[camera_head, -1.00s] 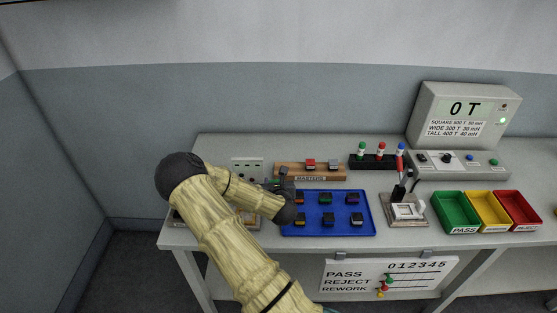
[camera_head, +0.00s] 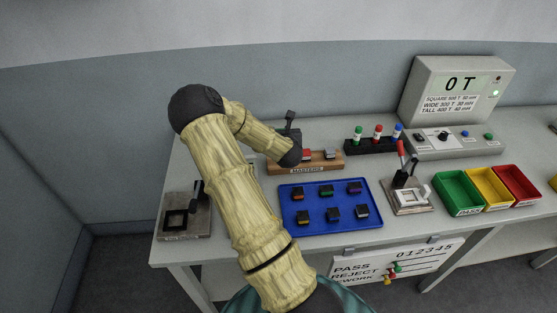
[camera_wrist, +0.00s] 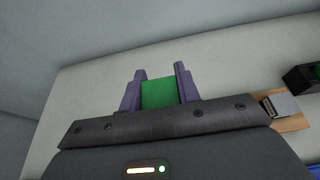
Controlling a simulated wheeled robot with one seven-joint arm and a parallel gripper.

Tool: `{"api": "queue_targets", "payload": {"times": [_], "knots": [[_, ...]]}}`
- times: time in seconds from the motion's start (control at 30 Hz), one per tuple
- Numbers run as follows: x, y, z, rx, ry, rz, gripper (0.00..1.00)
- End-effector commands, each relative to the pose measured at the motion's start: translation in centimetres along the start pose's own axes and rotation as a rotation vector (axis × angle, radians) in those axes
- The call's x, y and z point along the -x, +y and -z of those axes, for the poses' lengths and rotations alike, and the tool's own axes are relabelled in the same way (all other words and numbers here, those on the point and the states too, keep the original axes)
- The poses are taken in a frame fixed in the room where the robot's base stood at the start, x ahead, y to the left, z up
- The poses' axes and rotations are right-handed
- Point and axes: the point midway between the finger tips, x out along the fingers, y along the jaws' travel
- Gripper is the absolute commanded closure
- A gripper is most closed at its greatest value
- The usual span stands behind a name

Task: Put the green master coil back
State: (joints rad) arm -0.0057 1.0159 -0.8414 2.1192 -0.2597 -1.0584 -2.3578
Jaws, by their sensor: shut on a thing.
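In the wrist view, my gripper (camera_wrist: 160,73) is shut on the green master coil (camera_wrist: 160,93), a green block between its two purple fingers. In the head view my arm hides the held coil and the fingertips. The wooden masters rack (camera_head: 335,166), labelled MASTERS, stands behind the blue tray. A red master (camera_head: 307,154) and a grey master (camera_head: 330,153) sit on it. The rack's left end is partly hidden by my wrist. In the wrist view the rack's end (camera_wrist: 293,124) with the grey master (camera_wrist: 283,106) is to the right of my gripper.
The blue tray (camera_head: 332,228) holds several coils, one with a green top. A metal fixture (camera_head: 200,224) stands at the left; another with a red lever (camera_head: 409,207) stands right of the tray. Green (camera_head: 457,188), yellow (camera_head: 488,184) and red (camera_head: 519,181) bins are at the right.

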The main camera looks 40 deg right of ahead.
Motion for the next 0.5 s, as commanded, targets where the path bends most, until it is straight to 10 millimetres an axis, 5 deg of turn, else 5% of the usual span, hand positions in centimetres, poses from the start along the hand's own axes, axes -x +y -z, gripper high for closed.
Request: {"api": "queue_targets", "payload": {"times": [0.17,0.5], "knots": [[-0.2,0.0,0.5,0.001,0.001,-0.001,0.95],[-2.2,0.0,5.3,0.000,0.001,-0.001,0.95]]}}
